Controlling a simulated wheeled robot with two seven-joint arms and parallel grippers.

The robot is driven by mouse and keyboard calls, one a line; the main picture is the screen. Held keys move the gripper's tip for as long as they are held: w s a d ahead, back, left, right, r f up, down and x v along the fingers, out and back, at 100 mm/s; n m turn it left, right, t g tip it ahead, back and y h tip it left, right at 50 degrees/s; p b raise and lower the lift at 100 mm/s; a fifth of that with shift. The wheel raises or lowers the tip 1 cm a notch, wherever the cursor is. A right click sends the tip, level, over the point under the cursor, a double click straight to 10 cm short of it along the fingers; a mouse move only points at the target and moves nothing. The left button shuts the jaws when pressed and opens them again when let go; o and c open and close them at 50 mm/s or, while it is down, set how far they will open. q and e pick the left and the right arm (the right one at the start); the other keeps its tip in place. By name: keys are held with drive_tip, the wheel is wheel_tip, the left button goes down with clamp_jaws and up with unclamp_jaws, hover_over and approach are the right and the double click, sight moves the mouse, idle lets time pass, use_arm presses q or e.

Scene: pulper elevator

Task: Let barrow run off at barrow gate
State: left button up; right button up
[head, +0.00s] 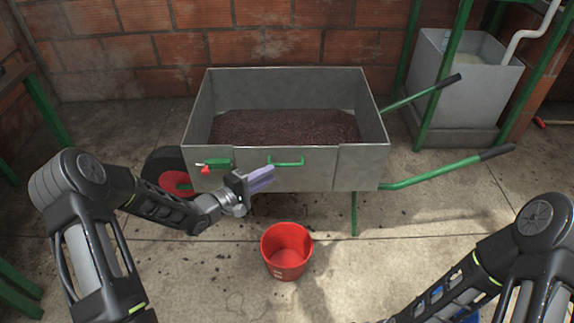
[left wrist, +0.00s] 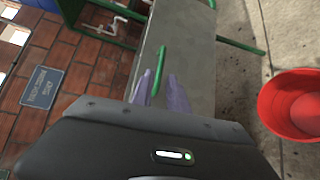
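The grey metal barrow (head: 362,165) stands against the brick wall, with dark crumbly material (head: 285,127) inside. Its front gate panel (head: 308,177) carries a green bar handle (head: 287,162) and, to the left, a green latch (head: 213,163) with a red knob (head: 206,170). My left gripper (head: 270,174) is in front of the gate, just below and left of the handle. In the left wrist view its purple fingers (left wrist: 162,92) are apart, with the green handle (left wrist: 159,66) showing beyond and between them. I cannot tell whether they touch it. My right gripper is out of view.
A red bucket (head: 287,252) stands on the floor before the barrow and also shows in the left wrist view (left wrist: 291,104). Green barrow shafts (head: 440,174) reach right. A grey tank (head: 455,85) stands at back right. Concrete floor around the bucket is mostly free.

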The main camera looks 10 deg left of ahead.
sight(285, 164)
use_arm(q)
drive_tip(key=shift+w+d, duration=0.1)
drive_tip(key=b+x, duration=0.1)
drive_tip(key=x, duration=0.6)
drive_tip(key=shift+w+d+f+b, duration=0.15)
drive_tip(key=shift+w+b, duration=0.1)
drive_tip(key=shift+b, duration=0.15)
clamp_jaws()
idle(1.1)
